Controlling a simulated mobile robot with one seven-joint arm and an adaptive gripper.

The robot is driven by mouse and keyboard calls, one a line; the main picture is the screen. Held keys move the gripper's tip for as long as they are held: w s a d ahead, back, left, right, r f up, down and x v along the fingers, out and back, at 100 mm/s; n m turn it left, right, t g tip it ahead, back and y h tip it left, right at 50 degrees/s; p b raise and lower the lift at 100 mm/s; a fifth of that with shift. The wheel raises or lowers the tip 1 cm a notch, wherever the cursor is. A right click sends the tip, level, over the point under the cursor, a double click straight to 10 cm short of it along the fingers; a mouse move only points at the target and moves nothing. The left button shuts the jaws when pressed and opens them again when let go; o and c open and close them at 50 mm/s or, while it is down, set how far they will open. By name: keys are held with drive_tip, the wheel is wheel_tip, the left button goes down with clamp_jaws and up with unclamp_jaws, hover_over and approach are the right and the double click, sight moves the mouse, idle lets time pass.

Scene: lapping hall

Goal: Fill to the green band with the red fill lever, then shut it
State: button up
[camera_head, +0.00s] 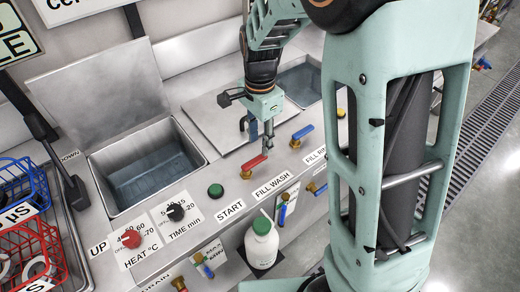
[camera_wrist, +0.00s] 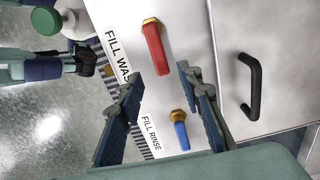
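The red fill lever (camera_head: 254,163) sits on the front panel by the FILL WASH label (camera_head: 272,184), angled from its brass base up to the right. In the wrist view the red lever (camera_wrist: 155,50) lies just beyond my open fingertips (camera_wrist: 158,88), with no visible contact. My gripper (camera_head: 259,137) hangs above and beside the lever in the head view, with nothing in it. The left open tank (camera_head: 196,150) has a bluish-grey interior; I cannot make out its liquid level. I cannot see a green band.
A blue lever (camera_head: 302,132) by FILL RINSE is close to my gripper; it also shows in the wrist view (camera_wrist: 181,135). A green START button (camera_head: 215,190), red HEAT knob (camera_head: 131,238) and black TIME knob (camera_head: 176,211) sit leftward. A white bottle (camera_head: 261,244) stands in front.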

sight(260, 158)
wheel_tip(260, 158, up, 6)
drive_tip(key=shift+r, duration=0.2)
idle(0.4)
